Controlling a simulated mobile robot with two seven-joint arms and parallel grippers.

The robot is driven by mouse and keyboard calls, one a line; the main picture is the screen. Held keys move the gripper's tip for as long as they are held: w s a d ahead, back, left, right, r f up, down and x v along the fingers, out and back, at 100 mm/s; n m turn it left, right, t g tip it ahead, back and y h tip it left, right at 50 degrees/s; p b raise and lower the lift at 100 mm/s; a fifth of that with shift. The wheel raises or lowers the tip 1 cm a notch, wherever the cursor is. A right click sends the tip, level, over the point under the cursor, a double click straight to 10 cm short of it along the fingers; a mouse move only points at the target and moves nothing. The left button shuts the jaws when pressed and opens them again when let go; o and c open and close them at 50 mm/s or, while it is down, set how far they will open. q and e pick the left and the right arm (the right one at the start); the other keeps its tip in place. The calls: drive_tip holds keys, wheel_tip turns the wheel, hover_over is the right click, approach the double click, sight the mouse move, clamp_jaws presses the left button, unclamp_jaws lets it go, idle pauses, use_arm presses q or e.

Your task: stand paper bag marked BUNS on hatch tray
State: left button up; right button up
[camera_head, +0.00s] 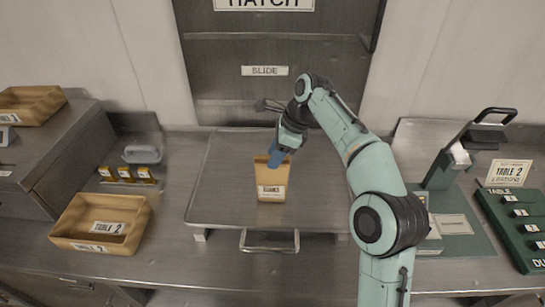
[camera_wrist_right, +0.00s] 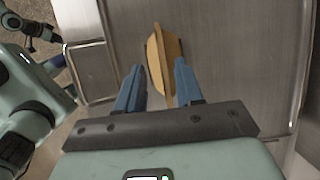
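A tan paper bag (camera_head: 271,178) stands upright on the hatch tray (camera_head: 222,190), near its middle. A white label is on its front, its print too small to read surely. My right gripper (camera_head: 277,158) reaches down to the top of the bag. In the right wrist view the bag (camera_wrist_right: 160,50) lies between and just beyond the two blue fingers of the right gripper (camera_wrist_right: 159,84). These are spread, with a clear gap on the left finger's side. I cannot tell whether the right finger touches the bag. My left gripper is not seen in the head view.
A tan TABLE 2 crate (camera_head: 85,238) and small yellow-labelled items (camera_head: 127,174) stand left of the tray. A green stand (camera_head: 445,170) and a green labelled rack (camera_head: 515,225) are at right. The SLIDE hatch (camera_head: 265,85) is behind. Tray space beside the bag is clear.

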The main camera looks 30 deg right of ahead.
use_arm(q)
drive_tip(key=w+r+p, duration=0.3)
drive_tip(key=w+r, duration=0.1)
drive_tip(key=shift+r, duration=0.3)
use_arm(e)
drive_tip(key=v, duration=1)
drive_tip(key=shift+w, duration=0.15)
